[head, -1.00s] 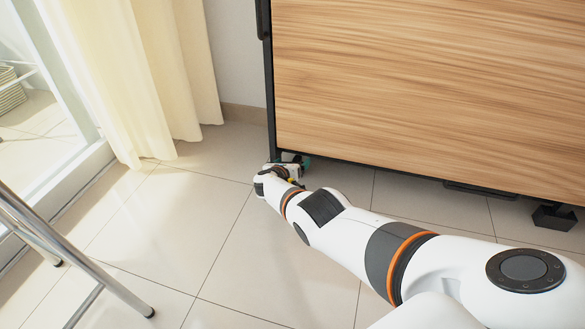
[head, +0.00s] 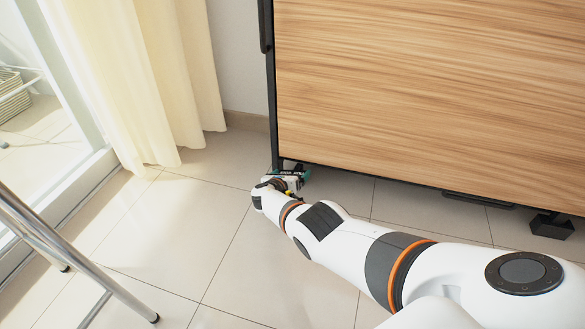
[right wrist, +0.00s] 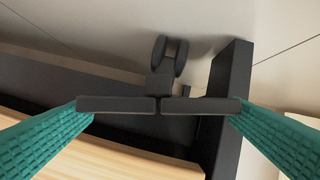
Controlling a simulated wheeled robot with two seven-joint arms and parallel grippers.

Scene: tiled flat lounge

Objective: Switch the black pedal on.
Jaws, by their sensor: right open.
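The black pedal (right wrist: 160,84) appears as a small block in front of a black twin-wheel caster, under the corner of the wood-panelled unit, in the right wrist view. Part of the pedal is hidden behind dark bars. My right gripper (right wrist: 160,105) is open, with a green ribbed finger on each side and nothing held. The pedal lies just beyond it, near the middle between the fingers; I cannot tell whether they touch. In the head view my right gripper (head: 290,178) is low by the unit's left corner and hides most of that caster. My left gripper is not in view.
The wood-panelled unit (head: 420,90) on a black frame fills the upper right. A curtain (head: 140,80) hangs at left, and metal legs (head: 75,255) stand at lower left. The tiled floor between is clear.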

